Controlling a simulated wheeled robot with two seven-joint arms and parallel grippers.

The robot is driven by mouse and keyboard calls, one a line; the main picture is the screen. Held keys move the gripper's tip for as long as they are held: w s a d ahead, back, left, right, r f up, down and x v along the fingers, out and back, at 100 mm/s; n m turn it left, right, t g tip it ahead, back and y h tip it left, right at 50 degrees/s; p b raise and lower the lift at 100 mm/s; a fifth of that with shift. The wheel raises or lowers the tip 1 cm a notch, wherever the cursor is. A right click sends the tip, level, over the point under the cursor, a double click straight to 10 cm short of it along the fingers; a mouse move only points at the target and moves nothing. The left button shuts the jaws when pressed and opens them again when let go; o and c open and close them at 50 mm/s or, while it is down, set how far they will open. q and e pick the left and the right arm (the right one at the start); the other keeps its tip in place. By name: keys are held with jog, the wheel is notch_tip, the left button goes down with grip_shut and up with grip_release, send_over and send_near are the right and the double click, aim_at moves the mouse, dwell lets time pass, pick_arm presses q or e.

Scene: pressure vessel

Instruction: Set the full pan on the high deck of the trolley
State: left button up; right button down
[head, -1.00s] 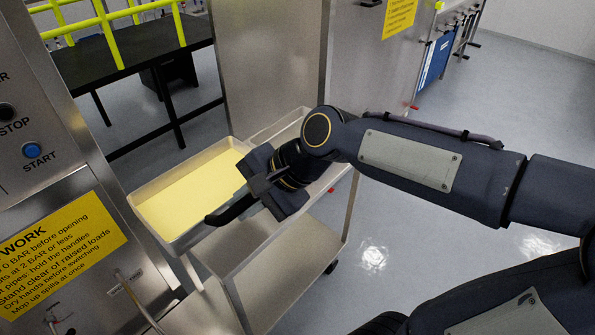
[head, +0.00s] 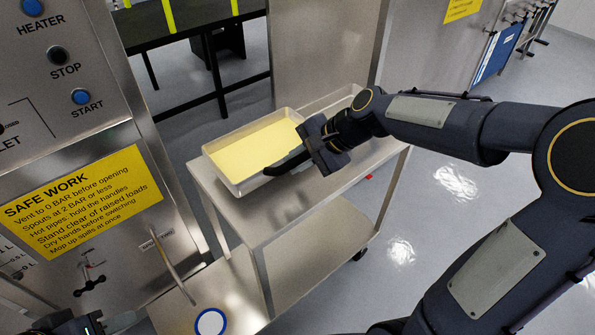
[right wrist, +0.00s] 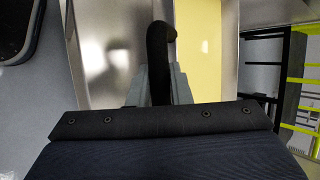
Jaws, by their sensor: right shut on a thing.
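The pan (head: 252,148) is a shallow metal tray with pale yellow contents, over the high deck (head: 270,215) of the metal trolley. It looks about level. I cannot tell whether its base touches the deck. My right gripper (head: 308,152) is shut on the pan's dark curved handle (head: 284,166) at the pan's right side. In the right wrist view the handle (right wrist: 158,50) stands between the grey fingers, beside the yellow contents (right wrist: 198,60). My left gripper (head: 75,328) shows only in part at the bottom left corner, and its fingers are out of frame.
A steel panel with buttons and a yellow safety sign (head: 85,205) stands close on the left. A blue-rimmed white disc (head: 210,322) lies on a low metal surface at the bottom. The trolley's lower deck (head: 315,255) is bare. A black table (head: 190,35) stands behind.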

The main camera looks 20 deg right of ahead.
jog(key=shift+w+f, duration=0.2)
jog(key=f, duration=0.1)
jog(key=f+b, duration=0.1)
jog(key=f, duration=0.1)
jog(key=shift+w+d+f, duration=0.1)
jog(key=shift+w+f, duration=0.1)
jog(key=shift+f, duration=0.1)
jog(key=c, duration=1.3)
grip_release()
